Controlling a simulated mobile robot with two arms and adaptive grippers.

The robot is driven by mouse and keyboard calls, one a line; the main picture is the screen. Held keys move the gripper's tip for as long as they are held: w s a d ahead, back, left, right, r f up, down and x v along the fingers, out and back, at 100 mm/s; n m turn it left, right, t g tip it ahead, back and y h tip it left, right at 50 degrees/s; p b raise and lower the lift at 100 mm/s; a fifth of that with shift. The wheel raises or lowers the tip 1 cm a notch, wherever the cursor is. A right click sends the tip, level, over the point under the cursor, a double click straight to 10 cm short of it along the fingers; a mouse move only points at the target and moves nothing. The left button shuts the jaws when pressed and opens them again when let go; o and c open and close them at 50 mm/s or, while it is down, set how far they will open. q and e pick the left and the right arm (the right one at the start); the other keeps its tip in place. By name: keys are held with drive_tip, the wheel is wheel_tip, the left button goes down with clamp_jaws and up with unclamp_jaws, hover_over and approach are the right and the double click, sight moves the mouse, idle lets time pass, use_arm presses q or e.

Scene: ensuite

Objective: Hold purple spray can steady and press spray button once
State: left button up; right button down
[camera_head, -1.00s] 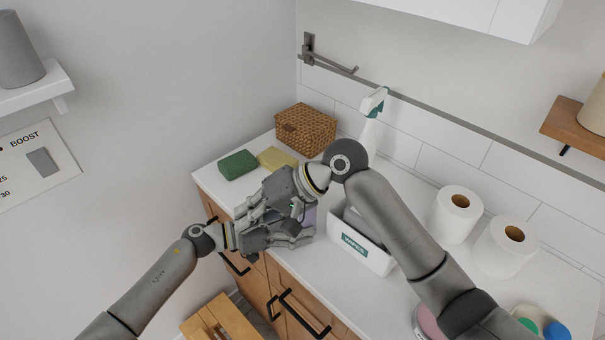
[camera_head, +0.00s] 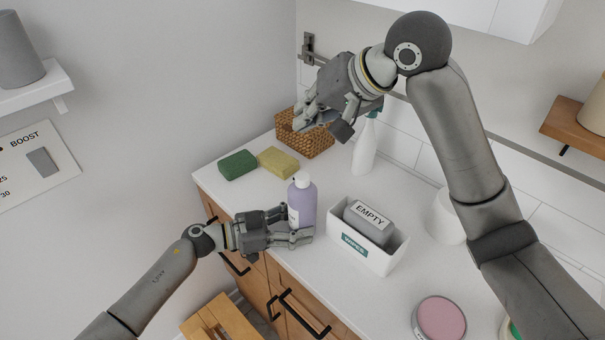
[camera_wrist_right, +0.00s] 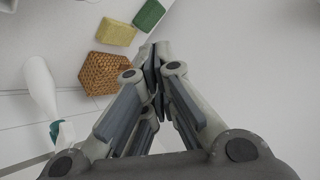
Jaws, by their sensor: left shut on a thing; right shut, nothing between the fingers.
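The purple spray can (camera_head: 302,203) stands upright on the white counter near its front edge, with a white top (camera_head: 301,179). My left gripper (camera_head: 300,228) is shut on the can's lower part from the left and hides some of its base. My right gripper (camera_head: 303,120) is raised well above the can and apart from it, in front of the wicker basket in the head view. It is shut and empty; its fingertips (camera_wrist_right: 153,62) meet in the right wrist view. The can does not show in the right wrist view.
A wicker basket (camera_head: 291,128), green sponge (camera_head: 238,165) and yellow sponge (camera_head: 278,162) lie at the back left. A white spray bottle (camera_head: 364,150) stands behind. A white wipes box (camera_head: 390,258) holding a grey pack marked EMPTY (camera_head: 369,222) is right of the can. A pink-topped tin (camera_head: 441,318) is at front right.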

sight(306, 173)
drive_tip(key=shift+f, duration=4.45)
drive_tip(key=shift+f, duration=0.1)
drive_tip(key=shift+f, duration=0.3)
drive_tip(key=shift+f, duration=0.45)
drive_tip(key=shift+r, duration=0.85)
drive_tip(key=shift+r, duration=2.55)
